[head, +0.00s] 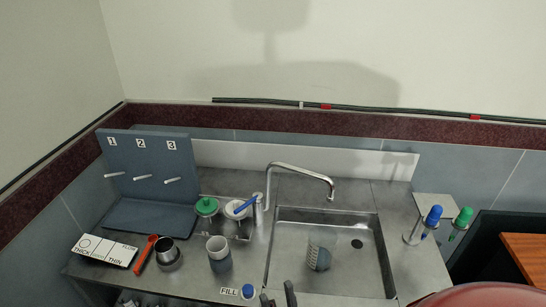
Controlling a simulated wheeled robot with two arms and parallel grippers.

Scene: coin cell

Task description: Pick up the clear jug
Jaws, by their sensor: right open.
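A see-through vessel, which looks like the clear jug (321,240), stands in the steel sink (287,235). Its upper part is pale and transparent, and a grey, patterned shape shows in its lower part. My right gripper (279,298) shows only as two dark fingertips at the bottom edge, in front of the sink's near left corner. The fingers are apart with nothing seen between them. They are apart from the vessel, nearer the camera and to its left. My left gripper is not in view.
A tap (300,168) arches over the sink's back left. A grey cup (219,262), a steel pot (168,257), a red-handled tool (146,254) and a green-lidded pot (206,207) stand left. Blue (433,216) and green-topped (463,219) items stand right. A blue-capped item (248,292) sits by the FILL label.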

